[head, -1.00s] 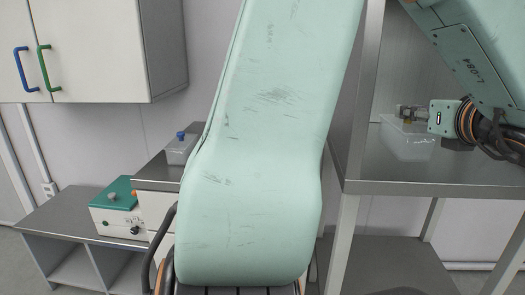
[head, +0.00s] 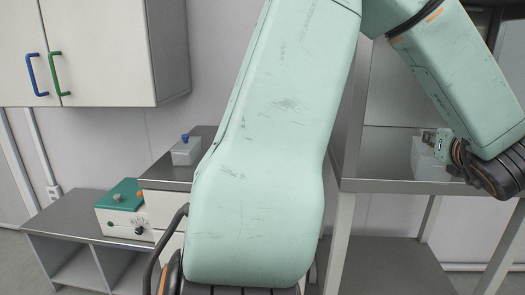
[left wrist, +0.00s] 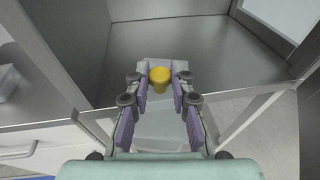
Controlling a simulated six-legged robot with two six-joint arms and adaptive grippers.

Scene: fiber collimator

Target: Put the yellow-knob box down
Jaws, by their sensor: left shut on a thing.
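The yellow-knob box is a pale, see-through box (head: 428,160) at the right of the head view. In the left wrist view its yellow knob (left wrist: 160,76) sits between the purple finger pads of my left gripper (left wrist: 160,95). My left gripper (head: 430,136) is shut on the knob, with the box body below it. The box overlaps the front part of the metal shelf (head: 375,172). I cannot tell whether its base touches the shelf. My right gripper is not in view.
A blue-knob box (head: 187,151) stands on a grey-topped drawer unit (head: 165,173). A green-topped device (head: 122,203) sits on a low bench. A white cupboard (head: 110,50) hangs at upper left. The shelf's deeper surface (left wrist: 205,50) is bare between metal walls.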

